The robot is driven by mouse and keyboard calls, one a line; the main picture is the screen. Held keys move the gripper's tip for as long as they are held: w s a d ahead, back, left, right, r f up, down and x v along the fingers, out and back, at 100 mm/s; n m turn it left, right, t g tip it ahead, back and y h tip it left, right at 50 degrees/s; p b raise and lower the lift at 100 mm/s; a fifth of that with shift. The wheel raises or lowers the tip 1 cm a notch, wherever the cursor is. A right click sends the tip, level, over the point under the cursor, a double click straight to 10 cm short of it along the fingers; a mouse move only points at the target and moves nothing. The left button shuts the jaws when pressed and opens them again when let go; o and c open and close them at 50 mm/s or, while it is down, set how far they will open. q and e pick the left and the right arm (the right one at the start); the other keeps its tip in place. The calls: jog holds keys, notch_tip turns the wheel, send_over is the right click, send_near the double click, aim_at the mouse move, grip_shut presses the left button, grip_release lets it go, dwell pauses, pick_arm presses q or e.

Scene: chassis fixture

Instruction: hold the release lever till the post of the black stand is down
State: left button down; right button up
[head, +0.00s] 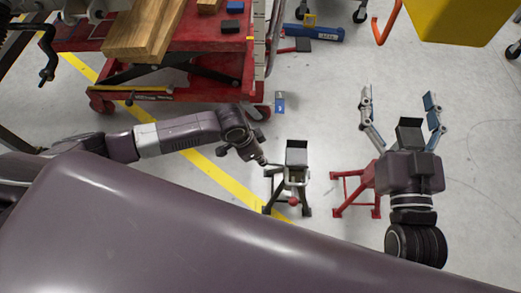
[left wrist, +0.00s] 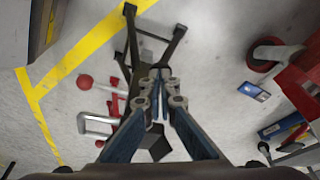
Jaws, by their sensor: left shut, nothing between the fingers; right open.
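The black stand (head: 273,190) stands on the floor at centre in the head view, its dark top (head: 297,152) uppermost. Its lever with a red ball knob (head: 293,201) is on the near side. The knob (left wrist: 85,82) also shows in the left wrist view, left of the fingers. My left gripper (head: 262,161) is shut and empty, just left of the stand. In the left wrist view its closed fingertips (left wrist: 160,76) lie in front of the stand, hiding part of the post; contact cannot be told.
The red stand (head: 352,190) is right of the black one, partly hidden by my right arm. A red lift table (head: 180,95) with wooden planks (head: 145,30) stands at the back left. A yellow object (head: 465,20) is at the upper right.

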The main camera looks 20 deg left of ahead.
pick_arm(q)
jog(key=shift+r+p, duration=0.55)
jog(key=shift+p, duration=0.1)
jog(key=shift+r+p, duration=0.55)
jog(key=shift+p, duration=0.1)
pick_arm(e)
jog(key=s+d+f+g+h, duration=0.1)
jog(key=s+f+g, duration=0.15)
jog(key=f, duration=0.45)
jog(key=s+d+f+g+h, duration=0.1)
jog(key=d+f+g, duration=0.1)
jog(key=f+g, duration=0.3)
pick_arm(q)
jog(key=shift+r+p, duration=0.45)
jog(key=shift+p, duration=0.15)
jog(key=shift+r+p, duration=0.5)
jog(key=shift+p, duration=0.1)
pick_arm(e)
jog(key=s+d+f+g+h, duration=0.1)
jog(key=s+d+f+g, duration=0.1)
jog(key=s+f, duration=0.3)
jog(key=s+d+f+g+h, duration=0.1)
jog(key=s+d+f+g, duration=0.1)
jog(key=s+f+g, duration=0.2)
jog(key=s, duration=0.3)
jog(key=shift+f+m, duration=0.4)
